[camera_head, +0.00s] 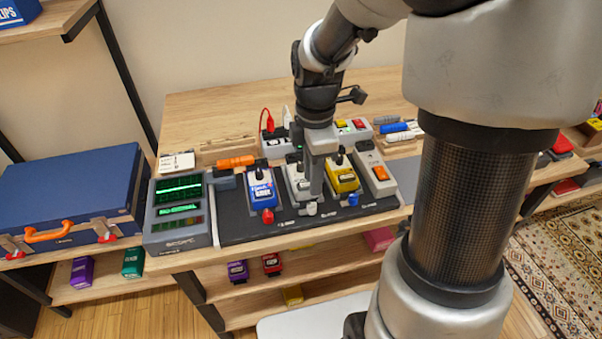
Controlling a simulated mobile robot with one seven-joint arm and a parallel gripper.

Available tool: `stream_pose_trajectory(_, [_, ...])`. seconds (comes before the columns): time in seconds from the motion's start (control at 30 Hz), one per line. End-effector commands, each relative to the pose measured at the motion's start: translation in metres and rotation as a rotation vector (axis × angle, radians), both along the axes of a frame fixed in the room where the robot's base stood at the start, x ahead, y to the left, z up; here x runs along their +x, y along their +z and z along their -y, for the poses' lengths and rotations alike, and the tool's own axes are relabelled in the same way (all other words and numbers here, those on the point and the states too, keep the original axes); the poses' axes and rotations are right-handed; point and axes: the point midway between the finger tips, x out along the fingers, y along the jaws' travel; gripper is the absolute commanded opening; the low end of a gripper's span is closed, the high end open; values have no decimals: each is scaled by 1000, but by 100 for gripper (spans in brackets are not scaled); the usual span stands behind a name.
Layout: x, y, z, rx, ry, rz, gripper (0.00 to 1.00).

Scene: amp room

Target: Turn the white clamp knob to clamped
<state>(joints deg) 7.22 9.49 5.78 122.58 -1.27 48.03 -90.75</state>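The white clamp knob (311,208) sits at the front edge of the black board (240,229), in front of the white device (294,184). My gripper (315,193) points straight down just above and behind the knob, covering part of the white device. The fingertips look very near the knob, but I cannot tell whether they touch it. The fingers overlap in this view, so their opening is hidden. The small labels beside the knob are too small to read.
A blue device (261,188) with a red knob (267,216) stands left, a yellow device (342,178) with a blue knob (353,199) right. A scope (180,211) and a blue case (66,198) stand farther left.

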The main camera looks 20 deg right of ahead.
Motion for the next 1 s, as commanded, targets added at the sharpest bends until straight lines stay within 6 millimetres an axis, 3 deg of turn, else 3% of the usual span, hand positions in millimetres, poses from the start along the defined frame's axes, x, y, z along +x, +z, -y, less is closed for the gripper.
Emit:
stream_pose_trajectory(0.1, [-1,-30,0,0,1,-5,27])
stream_pose_trajectory(0.33, [-1,-66,0,0,0,-3,27])
stream_pose_trajectory(0.5, [0,-77,0,0,-1,-1,27])
stream_pose_trajectory(0.8, [0,-79,0,0,-2,1,27])
stream_pose_trajectory(1.0, [0,-79,0,0,-1,1,0])
